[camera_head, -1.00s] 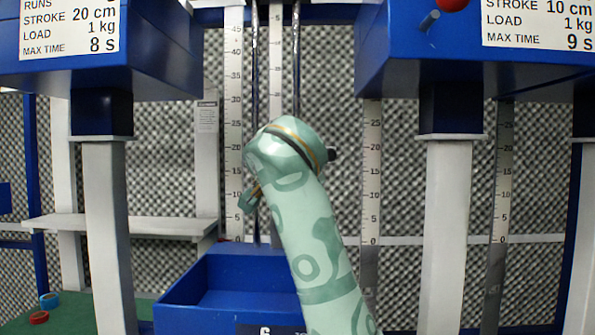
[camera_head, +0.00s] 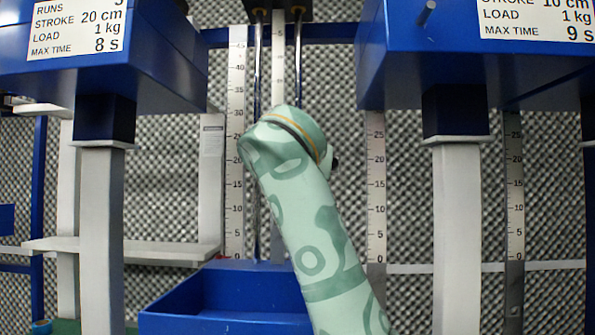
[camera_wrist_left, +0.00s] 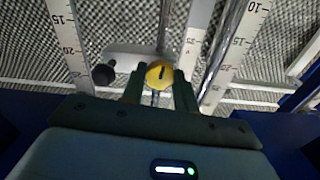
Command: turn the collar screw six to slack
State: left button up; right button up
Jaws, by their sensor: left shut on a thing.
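In the left wrist view, a round yellow knob (camera_wrist_left: 160,74) with a dark mark on its face sits between the two dark green fingers of my left gripper (camera_wrist_left: 159,90). The fingers are shut on it. A pale block (camera_wrist_left: 125,58) shows behind the knob, with a black knob (camera_wrist_left: 103,75) beside it on the left. In the head view, one patterned green arm of mine reaches up in front of two upright metal rods (camera_head: 258,90). Its gripper and the yellow knob are hidden there. I see no number at the knob. My right gripper is not identifiable.
A blue open tray (camera_head: 215,320) stands below the rods. Blue boxes with labels hang at the upper left (camera_head: 110,65) and upper right (camera_head: 470,70), on pale posts. A pale shelf (camera_head: 120,250) is at left. Upright scales (camera_head: 236,150) flank the rods.

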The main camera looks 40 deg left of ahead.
pick_arm(q)
jog(key=shift+n, duration=0.6)
jog(key=o, duration=1)
jog(key=p+v, duration=0.2)
jog(key=v, duration=1.4)
jog(key=shift+d, duration=0.2)
